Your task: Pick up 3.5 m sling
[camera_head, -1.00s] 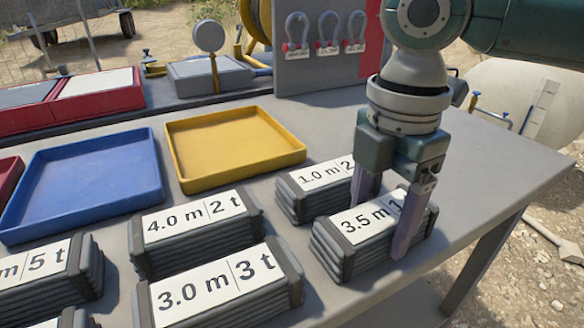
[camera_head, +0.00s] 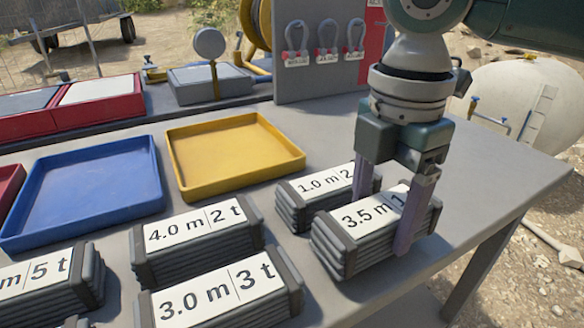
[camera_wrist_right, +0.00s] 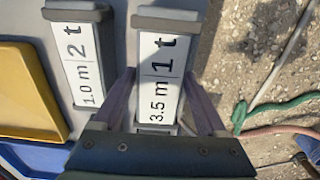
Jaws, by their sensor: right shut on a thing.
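The 3.5 m sling (camera_head: 349,249) is a dark grey folded bundle with a white label. It lies at the right of the sling group on the grey table. My right gripper (camera_head: 388,212) comes down from above and is shut across the bundle, one finger on each long side. In the right wrist view the sling (camera_wrist_right: 158,80), labelled 3.5 m and 1 t, lies between the two fingers (camera_wrist_right: 160,100). Whether its underside touches the table is hard to tell. My left gripper is not in view.
The 1.0 m sling (camera_head: 293,209) lies close behind and left. The 4.0 m sling (camera_head: 196,241) and 3.0 m sling (camera_head: 220,298) lie to the left. A yellow tray (camera_head: 232,188) and blue tray (camera_head: 84,233) stand behind. Bare table (camera_head: 480,170) lies to the right.

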